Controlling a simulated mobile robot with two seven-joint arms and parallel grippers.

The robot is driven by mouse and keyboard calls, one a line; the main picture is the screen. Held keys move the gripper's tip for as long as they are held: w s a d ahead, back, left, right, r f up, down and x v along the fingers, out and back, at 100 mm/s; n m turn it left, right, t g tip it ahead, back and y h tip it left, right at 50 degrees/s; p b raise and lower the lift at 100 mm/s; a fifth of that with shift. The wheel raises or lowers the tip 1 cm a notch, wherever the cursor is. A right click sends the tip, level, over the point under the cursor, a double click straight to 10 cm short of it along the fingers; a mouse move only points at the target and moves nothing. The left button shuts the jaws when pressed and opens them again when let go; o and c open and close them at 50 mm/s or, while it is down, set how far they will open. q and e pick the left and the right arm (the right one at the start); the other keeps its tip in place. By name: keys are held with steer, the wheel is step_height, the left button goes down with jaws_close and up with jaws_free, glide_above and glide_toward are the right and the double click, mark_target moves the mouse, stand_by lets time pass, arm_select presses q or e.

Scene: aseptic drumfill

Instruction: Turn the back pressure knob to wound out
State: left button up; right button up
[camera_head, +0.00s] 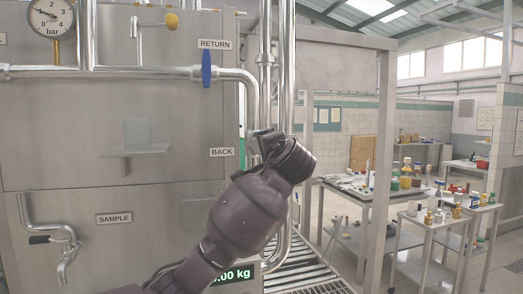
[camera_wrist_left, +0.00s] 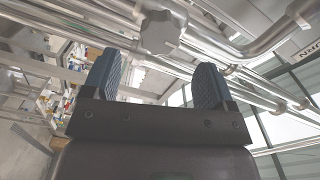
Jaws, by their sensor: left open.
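The back pressure knob, a grey lobed knob (camera_wrist_left: 161,32), shows at the top of the left wrist view, among steel pipes. My left gripper (camera_wrist_left: 157,60) is open, with its two blue-grey fingers apart. The knob appears beyond the fingertips and between them from side to side; nothing is held. In the head view my left gripper (camera_head: 264,144) is beside the BACK label (camera_head: 222,152), in front of the vertical pipes. There my arm and gripper hide the knob, and I cannot tell its turn position. My right gripper is not in view.
A blue-handled valve (camera_head: 206,68) sits by the RETURN label, with a pressure gauge (camera_head: 51,18) at upper left. A sample tap (camera_head: 62,248) and a small shelf (camera_head: 134,150) stick out from the steel panel. Tables with bottles (camera_head: 410,180) stand at the right.

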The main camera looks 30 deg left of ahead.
arm_select(q)
steer(key=shift+v, duration=2)
